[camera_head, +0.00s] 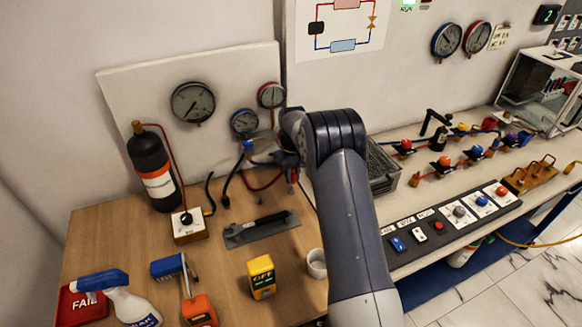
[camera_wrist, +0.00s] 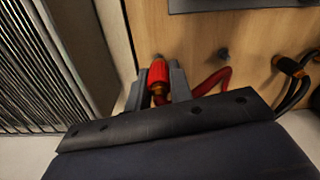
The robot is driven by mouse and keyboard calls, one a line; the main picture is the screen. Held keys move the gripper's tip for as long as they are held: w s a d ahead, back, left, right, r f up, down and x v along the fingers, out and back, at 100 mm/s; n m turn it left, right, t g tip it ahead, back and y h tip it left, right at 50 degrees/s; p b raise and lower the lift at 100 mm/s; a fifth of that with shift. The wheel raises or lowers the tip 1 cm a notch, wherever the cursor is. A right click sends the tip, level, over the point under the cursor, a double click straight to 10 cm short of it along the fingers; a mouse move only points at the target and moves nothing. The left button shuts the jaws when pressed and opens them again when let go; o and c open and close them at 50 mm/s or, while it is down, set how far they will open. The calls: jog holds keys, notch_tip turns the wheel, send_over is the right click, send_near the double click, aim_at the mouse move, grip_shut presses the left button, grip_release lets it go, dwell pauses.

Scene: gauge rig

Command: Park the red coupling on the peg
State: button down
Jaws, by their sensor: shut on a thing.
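The red coupling (camera_wrist: 160,80) stands between the two fingers of my gripper (camera_wrist: 161,88) in the wrist view, with a dull orange end below it. The fingers are shut on it. A red hose (camera_wrist: 208,88) loops beside it to the right. In the head view, my arm covers most of my gripper, and the coupling shows as a small red piece (camera_head: 292,175) below my wrist. A short dark stub (camera_wrist: 223,53), which looks like the peg, stands on the wooden surface to the right of the coupling, apart from it.
A black hose end with an orange band (camera_wrist: 290,67) is right of the stub. A grey vented box (camera_wrist: 50,60) is close on the left.

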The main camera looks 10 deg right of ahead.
jog(key=shift+w+r+n, duration=0.2)
jog(key=shift+w, duration=0.45)
jog(key=shift+w+r+n, duration=0.2)
jog(key=shift+w, duration=0.4)
jog(key=shift+f+b, duration=1.65)
jog(key=shift+f, duration=0.95)
jog(key=shift+f+b, duration=0.25)
jog(key=shift+b, duration=0.05)
jog(key=shift+f+b, duration=0.55)
jog(key=shift+f, duration=0.35)
jog(key=shift+f, duration=0.2)
jog(key=c, duration=0.9)
grip_release()
jog(key=shift+o, duration=0.2)
